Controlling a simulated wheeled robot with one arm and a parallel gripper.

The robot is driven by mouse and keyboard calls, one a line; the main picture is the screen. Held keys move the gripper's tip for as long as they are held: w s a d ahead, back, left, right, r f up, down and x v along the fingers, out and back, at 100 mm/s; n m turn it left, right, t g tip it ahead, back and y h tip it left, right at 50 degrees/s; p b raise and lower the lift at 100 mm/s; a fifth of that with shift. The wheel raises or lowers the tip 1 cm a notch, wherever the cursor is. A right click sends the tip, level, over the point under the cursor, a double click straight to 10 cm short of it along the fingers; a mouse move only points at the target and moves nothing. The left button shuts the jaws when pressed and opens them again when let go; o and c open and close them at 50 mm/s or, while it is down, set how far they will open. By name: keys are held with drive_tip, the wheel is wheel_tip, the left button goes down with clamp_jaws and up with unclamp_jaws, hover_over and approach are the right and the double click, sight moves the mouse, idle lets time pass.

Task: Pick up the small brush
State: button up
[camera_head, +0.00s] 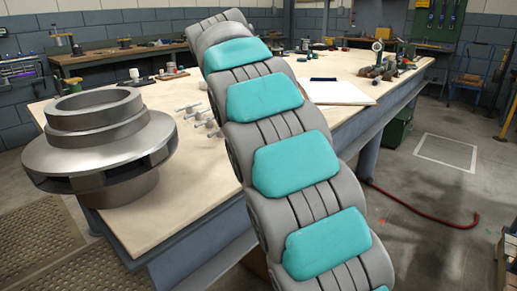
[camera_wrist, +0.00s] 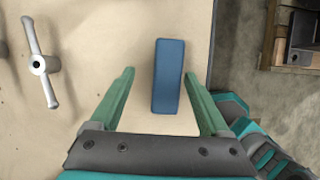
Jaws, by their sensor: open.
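A blue oblong block (camera_wrist: 168,76) lies on the pale tabletop in the wrist view. It may be the small brush seen from above, but no bristles show. My gripper (camera_wrist: 160,73) is open, with its green fingers on either side of the block. The block reaches up past the fingertips and lies nearer the right finger. No contact shows, and the height of the fingers above the table is hard to tell. In the head view my arm hides the gripper and the block.
A metal T-handled tool (camera_wrist: 38,65) lies left of my gripper, with several similar ones in the head view (camera_head: 198,112). The table edge (camera_wrist: 213,45) is close on the right. A large metal impeller (camera_head: 100,145) stands on the near left. A white board (camera_head: 337,92) lies beyond my arm.

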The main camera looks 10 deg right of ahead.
drive_tip(key=shift+w+d, duration=0.2)
drive_tip(key=shift+w, duration=0.15)
drive_tip(key=shift+s+f, duration=0.15)
drive_tip(key=shift+s, duration=0.2)
clamp_jaws()
idle(0.5)
